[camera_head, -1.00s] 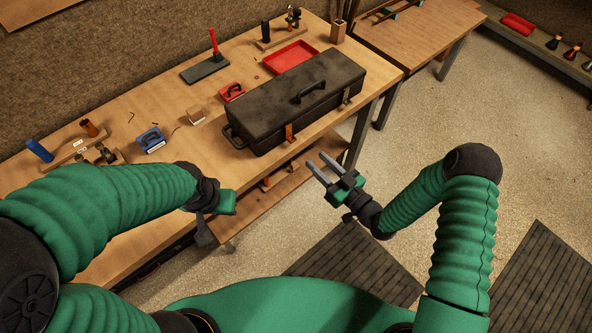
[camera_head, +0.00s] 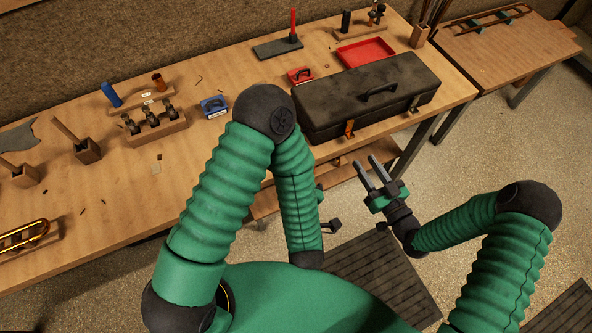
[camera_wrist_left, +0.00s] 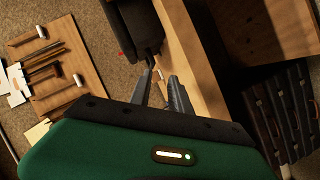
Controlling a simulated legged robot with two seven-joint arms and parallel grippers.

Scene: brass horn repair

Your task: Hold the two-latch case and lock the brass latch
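The black two-latch case (camera_head: 392,78) lies closed along the front edge of the workbench, with a handle on its lid. An orange-brown latch (camera_head: 350,128) hangs at the left of its front face, and a second, duller latch (camera_head: 414,103) at the right. Whether either is fastened is too small to tell. My right gripper (camera_head: 365,161) is open and empty, in front of and below the case. My left gripper is mostly hidden behind its forearm in the head view. In the left wrist view its fingers (camera_wrist_left: 160,75) are apart and empty, with the case (camera_wrist_left: 140,25) beyond them.
The workbench (camera_head: 200,165) holds a red tray (camera_head: 365,52), a small red box (camera_head: 300,75), a blue box (camera_head: 214,106) and a wooden valve rack (camera_head: 155,130). A lower shelf sits under the bench.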

